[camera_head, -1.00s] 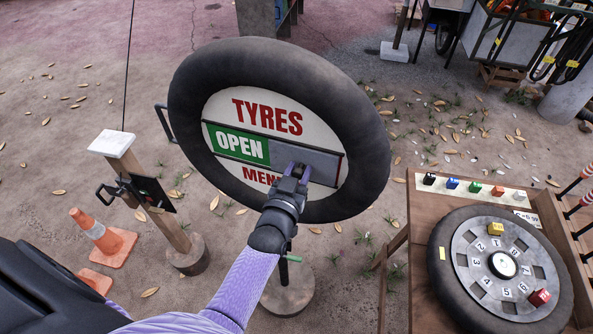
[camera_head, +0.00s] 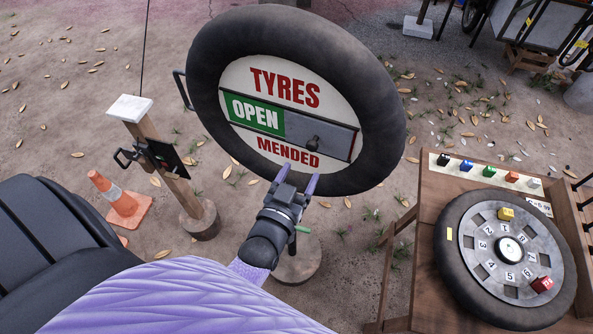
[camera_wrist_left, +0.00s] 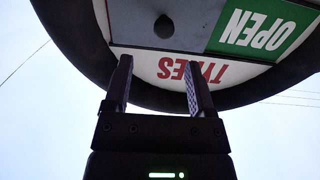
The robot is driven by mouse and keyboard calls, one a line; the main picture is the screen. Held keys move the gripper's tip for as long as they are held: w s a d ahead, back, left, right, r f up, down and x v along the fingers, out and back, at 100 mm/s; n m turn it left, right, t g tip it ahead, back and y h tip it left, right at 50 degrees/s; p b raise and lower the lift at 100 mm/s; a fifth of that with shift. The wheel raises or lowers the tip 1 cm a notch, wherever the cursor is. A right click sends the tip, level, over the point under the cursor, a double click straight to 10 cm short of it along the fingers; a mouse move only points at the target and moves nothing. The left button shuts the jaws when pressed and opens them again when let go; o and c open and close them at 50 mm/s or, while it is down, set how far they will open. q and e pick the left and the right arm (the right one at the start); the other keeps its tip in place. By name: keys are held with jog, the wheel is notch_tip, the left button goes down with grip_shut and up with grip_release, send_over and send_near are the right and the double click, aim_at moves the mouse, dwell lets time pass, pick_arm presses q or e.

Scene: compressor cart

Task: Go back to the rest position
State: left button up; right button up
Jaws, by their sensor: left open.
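The tyre sign (camera_head: 375,75) stands on a post and reads TYRES and MENDED. Its sliding strip (camera_head: 335,138) shows green OPEN (camera_head: 255,114) at the left and a grey panel with a dark knob (camera_head: 312,142) at the right. My left gripper (camera_head: 297,180) is open and empty, below the knob near the sign's lower rim. In the left wrist view, the open fingers of the gripper (camera_wrist_left: 158,82) point towards the sign, with the knob (camera_wrist_left: 164,27) beyond them and apart from them. My right gripper is not in view.
A wooden table (camera_head: 425,225) at the right holds a numbered wheel (camera_head: 462,275) and several coloured blocks. A post with a white cap (camera_head: 130,108) and a traffic cone (camera_head: 118,195) stand at the left. Leaf-strewn ground lies between.

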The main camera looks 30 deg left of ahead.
pick_arm(q)
jog(key=shift+s+d, duration=0.1)
jog(key=shift+s, duration=0.65)
jog(key=s+d+f+m+g+h+b, duration=0.15)
jog(key=s+f+g+b, duration=0.3)
jog(key=f, duration=0.95)
jog(key=s+d+f+m+g+h+b, duration=0.15)
jog(key=s+f+g+b, duration=0.3)
jog(key=f, duration=0.95)
jog(key=s+a+f+g+b, duration=0.1)
jog(key=s+f+g+b, duration=0.2)
jog(key=s+f, duration=0.5)
jog(key=s+a+f+g+y+b, duration=0.1)
jog(key=s+f+g+b, duration=0.3)
jog(key=s+f, duration=0.5)
jog(key=s+a+g, duration=0.1)
jog(key=s, duration=0.3)
jog(key=shift+a+f+m, duration=0.15)
jog(key=shift+a+m, duration=0.05)
jog(key=shift+m, duration=0.2)
